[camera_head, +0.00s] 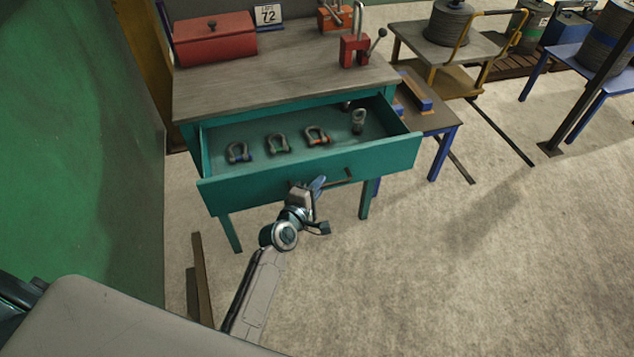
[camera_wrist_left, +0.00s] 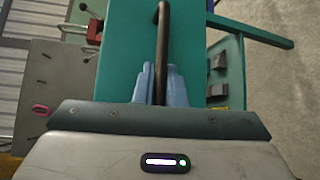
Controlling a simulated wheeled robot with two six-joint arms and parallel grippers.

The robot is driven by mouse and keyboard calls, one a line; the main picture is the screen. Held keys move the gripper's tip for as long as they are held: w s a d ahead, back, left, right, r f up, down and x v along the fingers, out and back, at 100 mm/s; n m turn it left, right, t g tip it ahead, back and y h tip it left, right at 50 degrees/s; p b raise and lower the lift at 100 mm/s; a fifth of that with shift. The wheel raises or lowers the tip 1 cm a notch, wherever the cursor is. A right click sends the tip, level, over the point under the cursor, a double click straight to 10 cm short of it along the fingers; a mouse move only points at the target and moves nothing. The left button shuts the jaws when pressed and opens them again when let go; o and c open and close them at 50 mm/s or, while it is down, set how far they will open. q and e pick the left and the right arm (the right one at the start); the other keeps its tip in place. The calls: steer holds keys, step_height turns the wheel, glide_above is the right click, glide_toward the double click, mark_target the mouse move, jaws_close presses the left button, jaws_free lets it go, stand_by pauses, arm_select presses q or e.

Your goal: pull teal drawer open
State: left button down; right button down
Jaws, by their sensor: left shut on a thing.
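The teal drawer (camera_head: 262,187) stands pulled out from under the wooden-topped workbench (camera_head: 285,75). Several shackles lie inside it, and a pale metal fitting (camera_head: 359,121) sits at its right. My left gripper (camera_head: 318,187) is at the drawer front, shut on the dark bar handle (camera_head: 343,178). In the left wrist view, the blue fingers (camera_wrist_left: 160,84) close around the handle (camera_wrist_left: 163,40), with the teal drawer front (camera_wrist_left: 122,60) behind it. My right gripper does not show in either view.
A red toolbox (camera_head: 214,40), a sign reading 72 (camera_head: 268,14) and a red clamp-like tool (camera_head: 355,50) are on the bench. A low blue-legged table (camera_head: 436,118) stands right of the drawer. A green wall (camera_head: 75,140) is at left.

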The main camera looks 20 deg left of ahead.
arm_select(q)
steer(key=shift+s+d, duration=0.4)
steer(key=shift+s, duration=0.2)
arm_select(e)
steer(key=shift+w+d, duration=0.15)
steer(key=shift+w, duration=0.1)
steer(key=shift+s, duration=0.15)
